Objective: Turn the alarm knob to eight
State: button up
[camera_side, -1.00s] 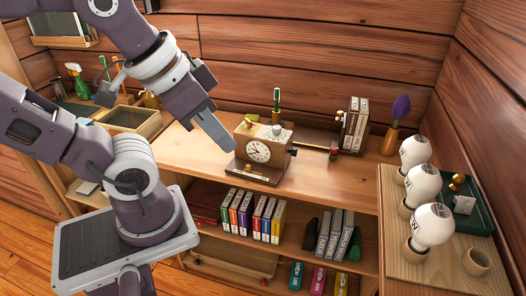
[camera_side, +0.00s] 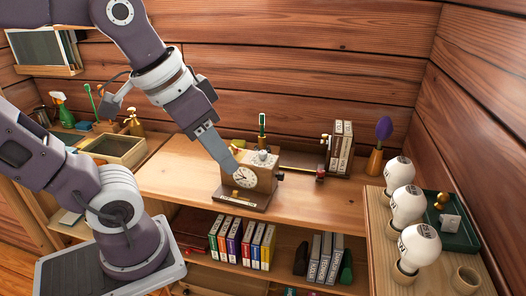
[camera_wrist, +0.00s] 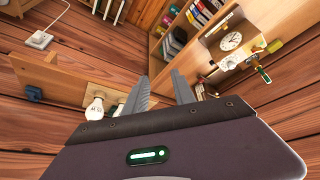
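A wooden alarm clock (camera_side: 262,176) with a round white face (camera_side: 244,177) stands on a dark base on the desk. A pale grey round part (camera_side: 264,156), perhaps the alarm knob, sits on its top; its markings are too small to read. My gripper (camera_side: 234,168) points down and right, its tip in front of or beside the clock's left part; contact cannot be told. In the wrist view, my gripper (camera_wrist: 161,90) has its two fingers apart with nothing between them. The clock face (camera_wrist: 230,41) shows there at upper right, away from the fingers.
Several books (camera_side: 240,242) fill the shelf below the desk. White bulbs (camera_side: 406,204) stand on a wooden board at right. Upright books (camera_side: 341,148) and a vase with a purple thing (camera_side: 376,160) stand behind right. Bare desk (camera_side: 315,205) lies right of the clock.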

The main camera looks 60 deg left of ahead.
jog(key=shift+o, duration=1.1)
jog(key=w+a+n+g, duration=0.1)
jog(key=w+a, duration=0.4)
jog(key=w, duration=0.6)
jog(key=shift+a+r+n+g+h, duration=0.2)
jog(key=shift+a+n+g+h, duration=0.1)
jog(key=shift+a+g+h, duration=0.1)
jog(key=n+g+y, duration=0.1)
jog(key=g, duration=0.2)
send_over(263, 152)
jog(key=f, duration=1.3)
jog(key=shift+s+d+f, duration=0.1)
jog(key=shift+d+f, duration=0.2)
jog(key=shift+f, duration=0.1)
jog(key=f, duration=0.7)
jog(key=shift+a, duration=0.3)
jog(key=shift+f, duration=0.35)
grip_shut()
